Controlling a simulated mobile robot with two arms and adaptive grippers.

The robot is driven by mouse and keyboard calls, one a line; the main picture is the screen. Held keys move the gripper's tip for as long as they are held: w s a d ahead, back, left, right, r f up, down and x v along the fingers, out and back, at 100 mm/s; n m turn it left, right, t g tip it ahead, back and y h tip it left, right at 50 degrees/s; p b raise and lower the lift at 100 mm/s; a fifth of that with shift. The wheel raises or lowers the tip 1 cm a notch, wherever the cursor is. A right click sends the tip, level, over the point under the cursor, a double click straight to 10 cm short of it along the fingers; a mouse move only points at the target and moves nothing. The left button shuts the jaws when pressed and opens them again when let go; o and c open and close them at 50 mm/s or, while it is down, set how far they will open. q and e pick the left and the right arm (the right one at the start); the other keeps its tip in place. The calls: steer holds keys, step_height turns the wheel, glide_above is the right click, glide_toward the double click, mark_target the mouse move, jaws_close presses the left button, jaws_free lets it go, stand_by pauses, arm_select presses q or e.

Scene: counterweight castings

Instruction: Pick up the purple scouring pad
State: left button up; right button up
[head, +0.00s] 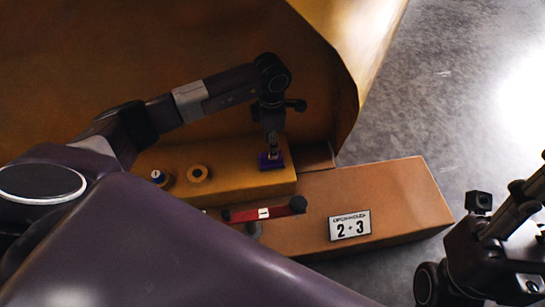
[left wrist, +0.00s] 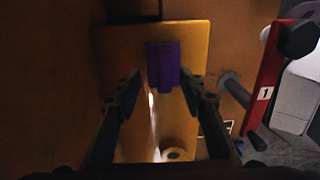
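The purple scouring pad (head: 277,162) lies at the far right end of a yellow-brown block's top. It also shows in the left wrist view (left wrist: 163,62), upper middle, with a narrower lower end. My left gripper (head: 271,140) is above the pad and points down at it. In the left wrist view its two fingers (left wrist: 161,83) are open, one to each side of the pad's lower part, with gaps between. Whether the fingertips are down at pad height is hard to tell. Part of my right arm shows at the right edge, without visible fingers.
The yellow-brown block (head: 232,184) also carries a tan ring (head: 197,173) and a white-topped round piece (head: 158,176). A red bar (head: 268,212) marked 1 is beside it. An orange-brown box (head: 395,195) bears a sign (head: 350,226). A large curved brown casting (head: 325,75) rises behind.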

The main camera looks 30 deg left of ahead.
arm_select(q)
steer(key=f, duration=0.1)
steer(key=f+b, duration=0.2)
steer(key=f, duration=0.1)
steer(key=shift+s+d, duration=0.2)
steer(key=shift+s, duration=0.1)
steer(key=shift+f, duration=0.45)
steer(key=shift+c, duration=0.4)
jaws_close()
